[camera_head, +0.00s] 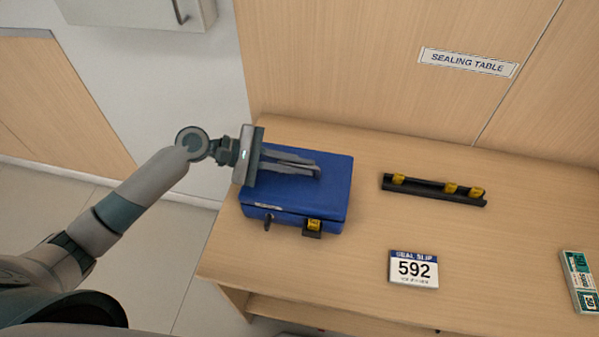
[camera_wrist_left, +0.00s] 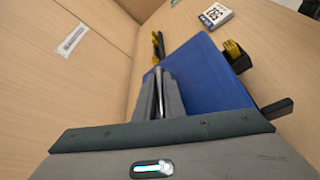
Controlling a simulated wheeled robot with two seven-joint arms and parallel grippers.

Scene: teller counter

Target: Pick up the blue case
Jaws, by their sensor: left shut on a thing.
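The blue case (camera_head: 300,197) lies closed on the left part of the sealing table. Its front carries a yellow seal or tag (camera_head: 314,225) and a dark latch (camera_head: 268,221). The exact part held is mostly hidden by the fingers. My right gripper is not in view.
The wooden table (camera_head: 350,270) has free room in front of the case. To the right are a black rack (camera_head: 433,190) with yellow seals, a seal slip card reading 592 (camera_head: 413,269) and a green-white box (camera_head: 580,282). A wooden panel stands behind.

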